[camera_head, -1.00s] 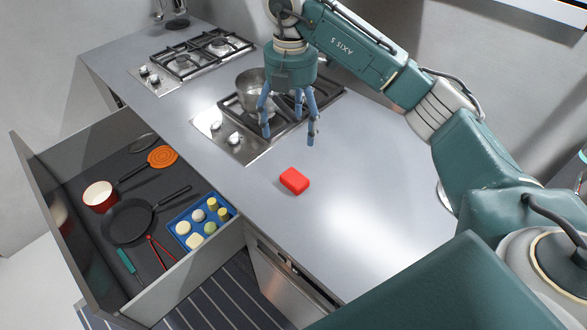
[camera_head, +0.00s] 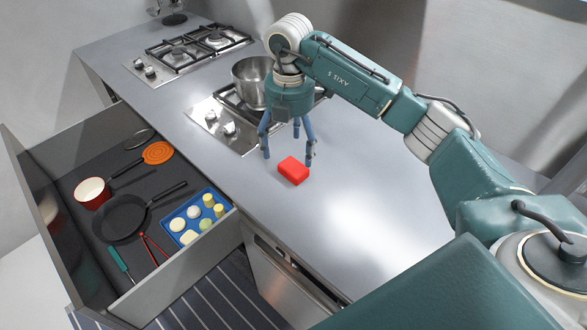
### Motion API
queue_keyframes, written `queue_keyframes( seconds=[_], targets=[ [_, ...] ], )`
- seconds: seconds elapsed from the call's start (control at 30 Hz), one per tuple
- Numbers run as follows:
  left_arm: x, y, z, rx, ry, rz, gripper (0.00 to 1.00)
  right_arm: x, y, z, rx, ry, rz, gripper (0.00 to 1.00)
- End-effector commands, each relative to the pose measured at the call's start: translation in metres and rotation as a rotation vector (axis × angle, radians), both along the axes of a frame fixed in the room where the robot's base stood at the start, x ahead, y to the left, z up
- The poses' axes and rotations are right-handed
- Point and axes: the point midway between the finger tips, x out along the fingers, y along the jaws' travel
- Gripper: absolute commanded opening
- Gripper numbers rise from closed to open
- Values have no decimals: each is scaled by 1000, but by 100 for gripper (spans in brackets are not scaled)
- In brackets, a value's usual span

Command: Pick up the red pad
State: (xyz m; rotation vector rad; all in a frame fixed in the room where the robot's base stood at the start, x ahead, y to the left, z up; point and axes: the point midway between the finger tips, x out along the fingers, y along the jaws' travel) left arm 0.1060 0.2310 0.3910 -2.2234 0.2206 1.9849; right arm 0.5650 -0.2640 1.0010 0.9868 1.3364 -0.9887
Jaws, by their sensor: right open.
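The red pad (camera_head: 293,171) lies flat on the grey counter, in front of the nearer stove. My right gripper (camera_head: 287,158) points down just behind the pad, with its blue fingers spread and nothing between them. One fingertip is close to the pad's back right edge; I cannot tell whether it touches. My left gripper is not in view.
A steel pot (camera_head: 250,84) stands on the nearer stove, just behind my right gripper. A second stove (camera_head: 198,47) is farther back. An open drawer (camera_head: 75,163) at left holds pans, utensils and a blue tray (camera_head: 166,213). The counter (camera_head: 345,225) right of the pad is clear.

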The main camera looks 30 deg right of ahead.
Motion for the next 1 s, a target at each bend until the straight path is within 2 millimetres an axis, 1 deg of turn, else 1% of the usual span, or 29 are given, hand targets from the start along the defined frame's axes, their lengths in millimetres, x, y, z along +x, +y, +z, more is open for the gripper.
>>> queue_keyframes(
  seconds=[0.13,0.2,0.3,0.43,0.53,0.7,0.73,0.8,0.87,0.9,0.97,1.0],
  targets=[
    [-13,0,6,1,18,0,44,-2,-2,-10,0,3,0,80],
    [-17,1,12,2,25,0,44,-5,-4,-18,-1,5,-1,80],
    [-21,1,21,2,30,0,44,-8,-7,-33,-1,5,0,80],
    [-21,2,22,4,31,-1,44,-7,-6,-50,1,1,0,80],
    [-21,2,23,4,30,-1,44,-6,-6,-55,1,0,0,80],
    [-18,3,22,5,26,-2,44,-6,-6,-56,0,-1,0,80],
    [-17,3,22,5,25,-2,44,-6,-6,-56,0,-1,0,78],
    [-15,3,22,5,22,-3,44,-6,-6,-56,0,-1,0,64],
    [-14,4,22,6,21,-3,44,-6,-6,-56,0,-1,0,52],
    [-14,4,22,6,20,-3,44,-6,-6,-56,0,-1,1,44],
    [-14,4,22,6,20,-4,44,-6,-5,-56,0,-1,1,32],
    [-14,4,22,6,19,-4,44,-6,-5,-56,0,-1,1,30]
  ],
)
